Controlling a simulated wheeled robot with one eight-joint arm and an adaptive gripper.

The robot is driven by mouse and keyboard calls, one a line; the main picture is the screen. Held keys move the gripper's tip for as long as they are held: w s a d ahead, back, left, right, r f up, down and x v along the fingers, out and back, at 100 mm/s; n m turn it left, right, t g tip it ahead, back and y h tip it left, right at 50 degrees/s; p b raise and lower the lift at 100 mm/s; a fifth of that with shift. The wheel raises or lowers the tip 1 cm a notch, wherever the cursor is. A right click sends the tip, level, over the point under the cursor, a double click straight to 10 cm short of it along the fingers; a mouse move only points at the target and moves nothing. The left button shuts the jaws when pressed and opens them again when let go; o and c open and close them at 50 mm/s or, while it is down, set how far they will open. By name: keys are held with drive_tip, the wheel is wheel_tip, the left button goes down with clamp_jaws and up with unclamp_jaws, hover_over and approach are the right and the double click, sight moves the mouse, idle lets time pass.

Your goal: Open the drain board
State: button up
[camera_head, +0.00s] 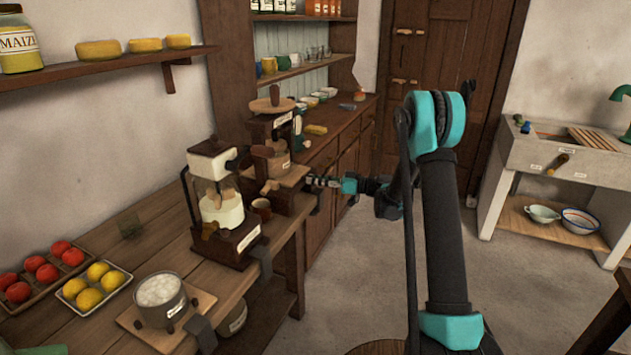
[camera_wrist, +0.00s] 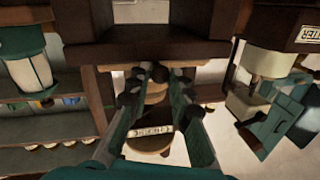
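The slatted wooden board on the pale sink unit (camera_head: 538,153) at the right of the head view looks like the drain board (camera_head: 592,138). It lies flat on top. A small wooden handle (camera_head: 558,163) and labels show on the unit's front. My gripper (camera_head: 313,182) is far to the left of it, at the edge of a wooden stand on the workbench. In the wrist view its two teal fingers (camera_wrist: 160,78) are apart, with a dark wooden block just ahead and a labelled round container seen between them. I see nothing held. The drain board is not seen in the wrist view.
The workbench (camera_head: 155,225) carries a white-topped mill (camera_head: 212,165), a wooden mill (camera_head: 270,130), a pot (camera_head: 160,295) and trays of fruit. A tall cupboard stands behind. Bowls (camera_head: 580,220) sit on the shelf under the sink. The floor (camera_head: 420,230) between is clear.

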clamp_jaws()
drive_tip(key=shift+d, duration=0.15)
drive_tip(key=s+d, duration=0.4)
drive_tip(key=d, duration=0.8)
drive_tip(key=shift+s+d, duration=0.15)
drive_tip(key=shift+s, duration=0.1)
drive_tip(key=o, duration=0.8)
unclamp_jaws()
drive_tip(key=s+d, duration=0.1)
drive_tip(key=d, duration=1)
drive_tip(key=shift+s+d, duration=0.4)
